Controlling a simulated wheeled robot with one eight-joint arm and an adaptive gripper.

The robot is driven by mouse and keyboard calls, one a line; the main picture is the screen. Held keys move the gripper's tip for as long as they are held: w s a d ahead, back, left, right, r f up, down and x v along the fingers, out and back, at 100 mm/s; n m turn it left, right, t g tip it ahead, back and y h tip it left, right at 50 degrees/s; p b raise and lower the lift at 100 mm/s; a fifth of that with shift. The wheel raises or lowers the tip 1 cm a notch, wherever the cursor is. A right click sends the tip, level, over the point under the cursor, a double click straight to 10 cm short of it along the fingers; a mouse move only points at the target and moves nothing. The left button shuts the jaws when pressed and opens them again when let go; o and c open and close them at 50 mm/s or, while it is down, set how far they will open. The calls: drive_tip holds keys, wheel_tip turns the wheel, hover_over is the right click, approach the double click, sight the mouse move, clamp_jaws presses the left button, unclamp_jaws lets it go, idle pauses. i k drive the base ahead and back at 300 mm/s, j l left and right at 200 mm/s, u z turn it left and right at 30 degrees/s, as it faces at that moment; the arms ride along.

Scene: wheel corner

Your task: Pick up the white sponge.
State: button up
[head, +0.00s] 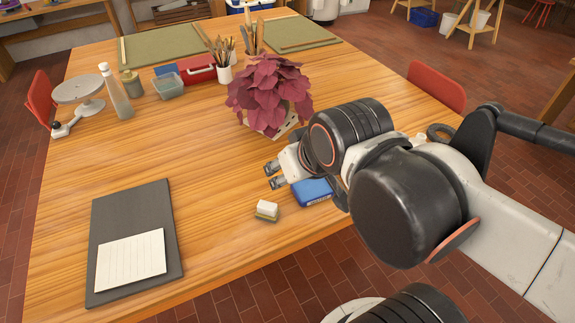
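The white sponge (267,208) is a small block, white above with an olive-green layer below. It lies on the wooden table (205,165) near the front edge, right of centre. My gripper (271,175) is above the table, a little behind the sponge and apart from it. It points to the left, its two dark fingertips are spread, and nothing shows between them. My arm comes in from the right and hides part of the table's right side.
A blue flat object (312,191) lies right of the sponge, partly hidden by my arm. A purple-leaved plant (268,88) stands behind my gripper. A dark board (128,210) with a white sheet (130,262) lies at left. Bare wood lies between board and sponge.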

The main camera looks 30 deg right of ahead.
sight(268, 211)
drive_tip(key=j+z, duration=0.25)
drive_tip(key=z, duration=0.15)
drive_tip(key=j+z, duration=0.55)
drive_tip(key=z, duration=0.2)
drive_tip(key=k, duration=0.05)
